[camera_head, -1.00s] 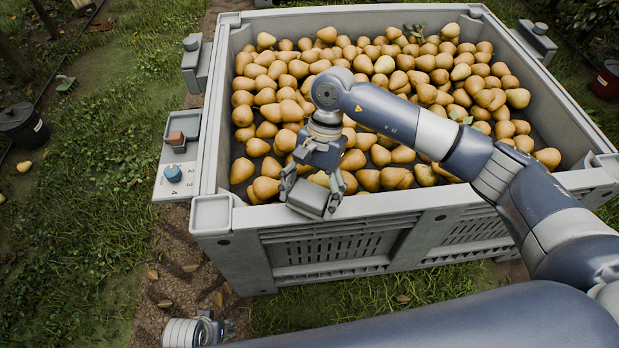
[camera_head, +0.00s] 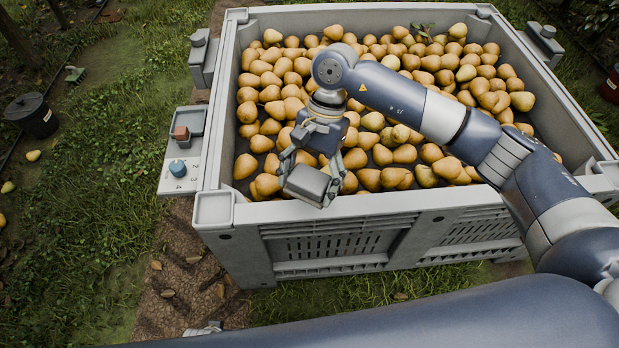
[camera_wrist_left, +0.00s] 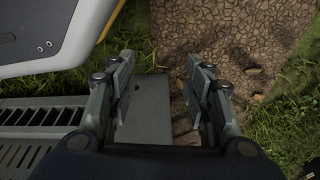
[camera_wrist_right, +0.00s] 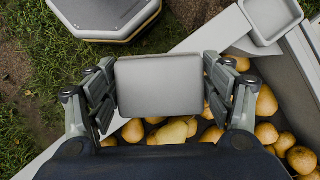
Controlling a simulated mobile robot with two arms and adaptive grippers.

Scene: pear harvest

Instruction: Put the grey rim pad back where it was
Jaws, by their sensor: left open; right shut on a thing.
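The grey rim pad (camera_head: 307,182) is a small block with a flat, rounded-corner top. My right gripper (camera_head: 311,176) is shut on it and holds it above the bin's front rim, near the pears at the front left. The right wrist view shows the pad (camera_wrist_right: 160,84) between both fingers (camera_wrist_right: 160,92), with its top face visible and its underside hidden. My left gripper (camera_wrist_left: 160,100) is open and empty, low beside the bin's outer wall; only a sliver of it shows at the bottom of the head view.
The grey bin (camera_head: 345,222) is full of pears (camera_head: 400,155). Its front-left corner has a square recessed cap (camera_head: 213,207). A side tray with a reddish block (camera_head: 181,133) and blue knob (camera_head: 178,168) sits at left. A black bucket (camera_head: 33,116) stands on the grass.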

